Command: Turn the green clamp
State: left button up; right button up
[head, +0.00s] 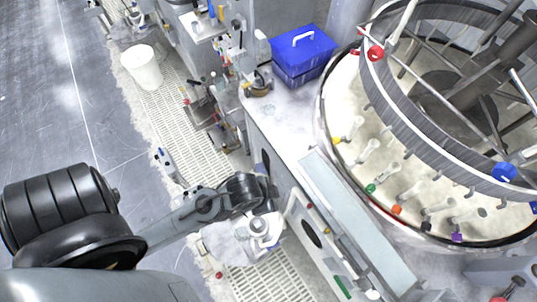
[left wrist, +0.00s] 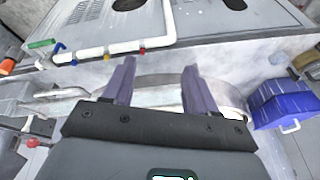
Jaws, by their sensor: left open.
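A small green clamp (head: 371,188) stands among several coloured clamps on the pale lower ring of the round platen in the head view. A green bar-like handle (head: 342,287) also shows lower down, on the cabinet front. In the left wrist view a green handle (left wrist: 41,43) sits at the left, by a white pipe. I cannot tell which of these it matches. My left gripper (left wrist: 157,80) is open and empty, with two purple fingers apart, and is clear of the green handle, which lies to its left. Its fingers are not clear in the head view. My right gripper is not seen.
A blue box (head: 303,52) with a white handle stands on the white worktop; it also shows at the right of the left wrist view (left wrist: 282,103). The white pipe (left wrist: 115,48) carries blue, red and yellow parts. A white bin (head: 142,67) stands on the floor.

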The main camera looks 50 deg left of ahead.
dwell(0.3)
pick_arm(q)
jog(key=w+d+f+n+t+h+b, duration=0.1)
jog(key=w+d+n+b, duration=0.1)
jog(key=w+d, duration=0.2)
jog(key=w+d+f+n+t+b, duration=0.1)
jog(key=w+d+n+b, duration=0.1)
jog(key=w, duration=0.4)
jog(key=w+d+f+n+t+h+b, duration=0.1)
jog(key=w+d+n+b, duration=0.1)
jog(key=w+d, duration=0.4)
jog(key=shift+d+f+n+t+h, duration=0.3)
jog(key=shift+d+n+t, duration=0.1)
jog(key=shift+n, duration=0.4)
jog(key=t+b, duration=0.1)
send_near(368, 189)
jog(key=shift+s+a+m, duration=0.15)
jog(key=shift+s+m, duration=0.15)
jog(key=shift+s, duration=0.15)
jog(key=shift+w, duration=0.3)
jog(key=x, duration=1)
jog(key=shift+r+p, duration=0.15)
jog(key=shift+p, duration=0.2)
jog(key=shift+c, duration=0.3)
